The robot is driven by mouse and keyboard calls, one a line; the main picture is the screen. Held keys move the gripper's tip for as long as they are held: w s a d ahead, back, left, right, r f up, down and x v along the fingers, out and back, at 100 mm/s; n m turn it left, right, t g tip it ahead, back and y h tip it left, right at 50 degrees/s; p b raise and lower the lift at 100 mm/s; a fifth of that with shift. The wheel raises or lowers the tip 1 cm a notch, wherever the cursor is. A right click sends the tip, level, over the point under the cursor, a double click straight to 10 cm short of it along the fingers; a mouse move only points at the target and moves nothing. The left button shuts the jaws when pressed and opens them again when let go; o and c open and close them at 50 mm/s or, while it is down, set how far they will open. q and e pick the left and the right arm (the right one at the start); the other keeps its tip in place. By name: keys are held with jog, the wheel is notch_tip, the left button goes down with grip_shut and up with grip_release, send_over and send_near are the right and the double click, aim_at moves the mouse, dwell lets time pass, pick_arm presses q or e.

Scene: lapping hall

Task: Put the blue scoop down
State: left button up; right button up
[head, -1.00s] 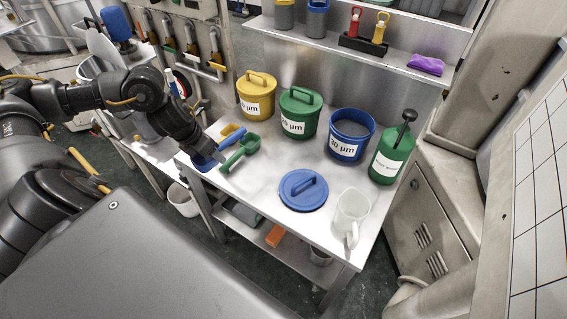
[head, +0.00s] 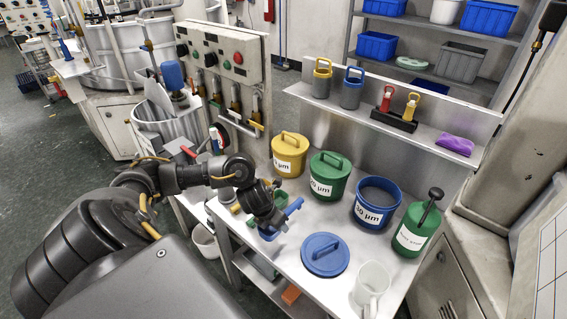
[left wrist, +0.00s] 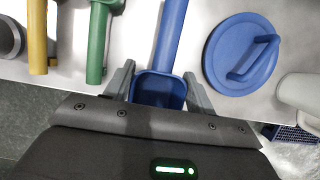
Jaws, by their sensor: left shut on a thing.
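My left gripper (left wrist: 160,92) is shut on the blue scoop (left wrist: 170,40), with the scoop's bowl between its fingers and the handle pointing away. In the head view the gripper (head: 270,232) is over the front left part of the steel table, and the scoop's blue handle (head: 293,208) sticks out to its right. I cannot tell whether the scoop touches the table top. A green scoop (left wrist: 97,45) and a yellow scoop (left wrist: 37,40) lie to its left in the wrist view. My right gripper is not in view.
The blue lid (head: 325,254) lies just right of the scoop, with a clear pitcher (head: 370,283) beyond it. Yellow (head: 288,156), green (head: 329,176) and blue (head: 376,202) tubs and a green bottle (head: 416,230) stand behind. Bare table shows between lid and tubs.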

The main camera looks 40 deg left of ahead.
aim_at(283, 240)
pick_arm(q)
jog(key=shift+w+d+f, duration=0.25)
jog(key=shift+d+f, duration=0.2)
jog(key=shift+f, duration=0.2)
jog(key=shift+w+d+f, duration=0.2)
jog(key=shift+d+f, duration=0.2)
jog(key=shift+f, duration=0.2)
jog(key=f, duration=0.2)
jog(key=shift+w+d+f, duration=0.1)
jog(key=shift+d+f, duration=0.1)
jog(key=shift+f, duration=0.6)
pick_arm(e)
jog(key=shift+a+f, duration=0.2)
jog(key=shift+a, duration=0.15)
pick_arm(q)
jog(key=shift+f+b, duration=0.2)
jog(key=shift+b, duration=0.2)
jog(key=o, duration=1)
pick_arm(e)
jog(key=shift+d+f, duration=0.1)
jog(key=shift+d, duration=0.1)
pick_arm(q)
jog(key=shift+r, duration=0.15)
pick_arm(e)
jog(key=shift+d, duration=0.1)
